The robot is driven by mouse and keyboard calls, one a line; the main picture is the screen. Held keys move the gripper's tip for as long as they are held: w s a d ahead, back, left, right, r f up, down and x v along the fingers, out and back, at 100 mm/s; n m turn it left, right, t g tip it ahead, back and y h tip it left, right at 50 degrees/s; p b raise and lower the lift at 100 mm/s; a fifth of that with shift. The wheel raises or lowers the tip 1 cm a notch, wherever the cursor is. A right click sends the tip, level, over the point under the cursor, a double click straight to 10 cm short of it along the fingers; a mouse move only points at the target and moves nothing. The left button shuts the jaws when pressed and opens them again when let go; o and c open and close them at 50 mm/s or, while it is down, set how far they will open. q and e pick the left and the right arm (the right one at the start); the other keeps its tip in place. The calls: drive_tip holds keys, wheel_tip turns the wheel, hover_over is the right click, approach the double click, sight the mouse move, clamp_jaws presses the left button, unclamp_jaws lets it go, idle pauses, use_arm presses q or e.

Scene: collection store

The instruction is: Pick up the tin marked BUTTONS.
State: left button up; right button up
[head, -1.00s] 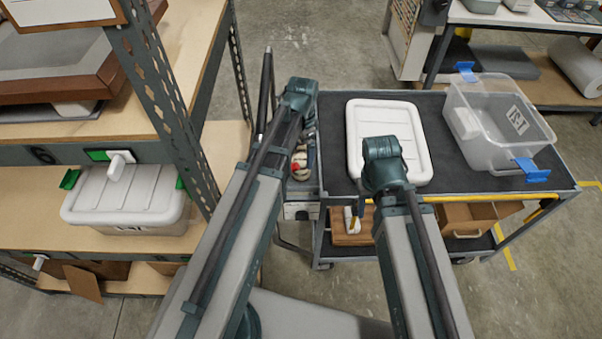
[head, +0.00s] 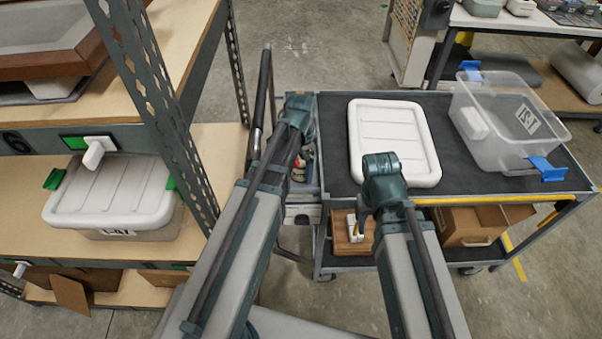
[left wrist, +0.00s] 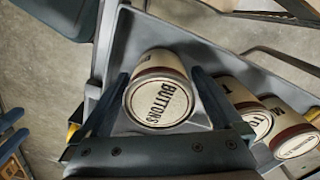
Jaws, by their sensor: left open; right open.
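The tin marked BUTTONS (left wrist: 158,102), cream with a dark brown band, shows in the left wrist view with its round labelled face toward the camera. My left gripper (left wrist: 160,78) is open, with one dark finger on each side of the tin; I cannot tell whether either touches it. In the head view my left arm hides most of that gripper and the tin. My right gripper (head: 363,212) is mostly hidden by its own wrist, over the near edge of the cart; it is open.
More cream tins (left wrist: 252,112) lie close on the right in the same grey tray (left wrist: 122,50). A shelf post (head: 160,110) stands left of my left arm.

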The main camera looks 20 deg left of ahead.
use_arm(q)
drive_tip(key=shift+f, duration=0.2)
clamp_jaws()
idle(0.4)
drive_tip(key=shift+r, duration=0.1)
wheel_tip(320, 180, up, 10)
drive_tip(key=p, duration=1)
